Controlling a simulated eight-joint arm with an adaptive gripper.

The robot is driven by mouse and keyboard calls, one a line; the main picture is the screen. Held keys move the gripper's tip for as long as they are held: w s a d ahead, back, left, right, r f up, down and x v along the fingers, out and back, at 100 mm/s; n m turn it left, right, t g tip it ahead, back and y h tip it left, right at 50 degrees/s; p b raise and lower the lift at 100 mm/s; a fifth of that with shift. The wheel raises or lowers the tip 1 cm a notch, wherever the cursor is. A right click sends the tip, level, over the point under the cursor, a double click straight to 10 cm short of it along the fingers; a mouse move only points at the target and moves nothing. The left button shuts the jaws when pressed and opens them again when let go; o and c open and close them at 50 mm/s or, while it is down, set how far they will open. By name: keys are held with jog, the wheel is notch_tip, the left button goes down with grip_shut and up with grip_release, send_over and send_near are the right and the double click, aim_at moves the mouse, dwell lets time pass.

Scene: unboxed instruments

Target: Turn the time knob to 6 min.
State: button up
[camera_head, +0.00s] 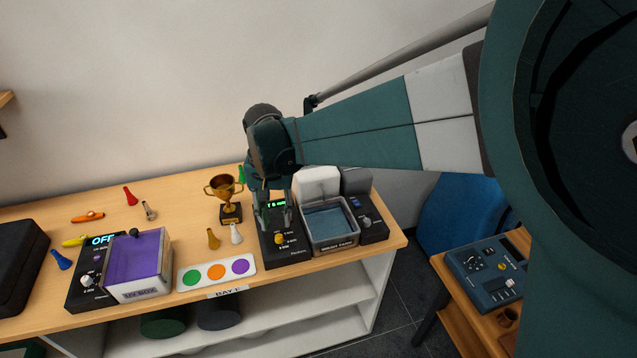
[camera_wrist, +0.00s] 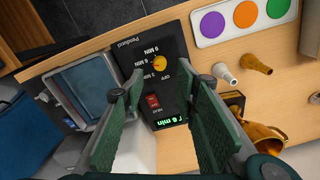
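The time knob is a small yellow dial (camera_wrist: 159,63) on a black control panel (camera_wrist: 183,93), with OFF and several minute labels around it; it also shows in the head view (camera_head: 279,239). I cannot make out its pointer exactly. The green display (camera_wrist: 170,122) on the panel reads 6 min. My gripper (camera_wrist: 164,88) is open and empty above the panel, its fingers spread apart and clear of the knob; in the head view it (camera_head: 274,222) hangs over the panel from behind. Nothing hides the knob in the wrist view.
A red heat switch (camera_wrist: 152,100) sits between knob and display. A basin of bluish liquid (camera_head: 330,222) adjoins the panel.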

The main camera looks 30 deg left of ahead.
jog(key=shift+r, duration=2.3)
jog(key=w+d+r+m+t+y, duration=0.1)
jog(key=w+d+r, duration=0.15)
jog(key=d, duration=0.85)
jog(key=w+d+r+t, duration=0.15)
jog(key=d+r, duration=0.25)
jog(key=d, duration=0.7)
jog(key=w+d+r+m+y, duration=0.1)
jog(key=w+d+r, duration=0.2)
jog(key=d, duration=0.8)
jog(key=s+d+f+m+t, duration=0.1)
jog(key=s+d, duration=0.3)
jog(key=d, duration=0.6)
jog(key=s+d+f+m+t+h, duration=0.1)
jog(key=s+d, duration=0.3)
jog(key=d, duration=0.6)
jog(key=s+d+f+m+t+h, duration=0.1)
jog(key=s+d, duration=0.3)
jog(key=d, duration=0.6)
jog(key=shift+f+t, duration=0.25)
jog(key=shift+t, duration=0.6)
